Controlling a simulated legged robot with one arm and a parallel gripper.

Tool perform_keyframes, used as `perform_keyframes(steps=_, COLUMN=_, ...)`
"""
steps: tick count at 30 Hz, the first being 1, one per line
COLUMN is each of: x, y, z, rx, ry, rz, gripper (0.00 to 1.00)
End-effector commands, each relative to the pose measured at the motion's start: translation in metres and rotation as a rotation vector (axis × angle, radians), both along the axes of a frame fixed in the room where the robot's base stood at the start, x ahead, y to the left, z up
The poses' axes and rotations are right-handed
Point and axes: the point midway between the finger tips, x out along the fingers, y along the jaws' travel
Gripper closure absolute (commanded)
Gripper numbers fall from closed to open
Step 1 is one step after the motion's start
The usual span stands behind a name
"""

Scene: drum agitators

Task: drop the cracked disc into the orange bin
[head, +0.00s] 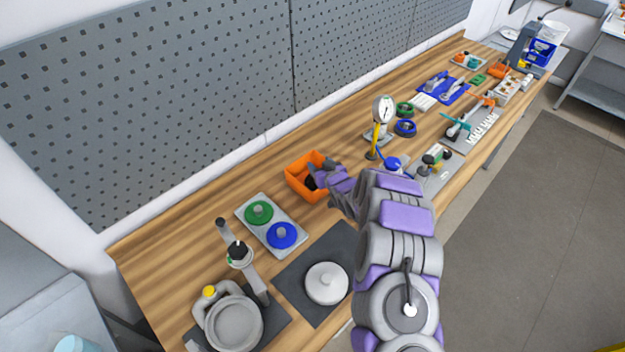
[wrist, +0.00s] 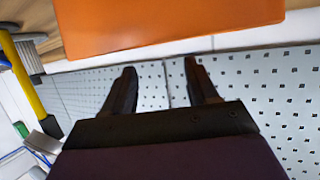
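The orange bin (head: 297,182) stands on the wooden bench near the middle of the head view. Its wall fills the top of the wrist view (wrist: 170,25). My gripper (head: 311,183) is at the bin's right side, its dark fingers over the opening in the head view. In the wrist view my gripper (wrist: 160,75) has its fingers apart with nothing between them. I see no disc with a visible crack. A green disc (head: 260,213) and a blue disc (head: 281,236) lie on a grey plate. The bin's inside is mostly hidden.
A dial gauge on a stand (head: 384,110) is right of the bin, with a green ring (head: 404,108) and a blue ring (head: 405,128) beyond. A white round part (head: 326,283) rests on a dark mat. The pegboard (head: 180,110) rises behind the bench.

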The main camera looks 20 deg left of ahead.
Motion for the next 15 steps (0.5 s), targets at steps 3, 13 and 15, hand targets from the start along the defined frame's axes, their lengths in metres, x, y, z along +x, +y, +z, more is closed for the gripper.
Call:
perform_keyframes(steps=3, x=0.000, y=0.000, z=0.000, rx=0.000, ry=0.000, rz=0.000, gripper=0.39)
perform_keyframes(steps=13, x=-0.006, y=-0.006, z=0.002, rx=0.001, ry=0.004, rz=0.000, gripper=0.39)
perform_keyframes(steps=15, x=-0.011, y=-0.011, z=0.006, rx=0.001, ry=0.004, rz=0.000, gripper=0.39)
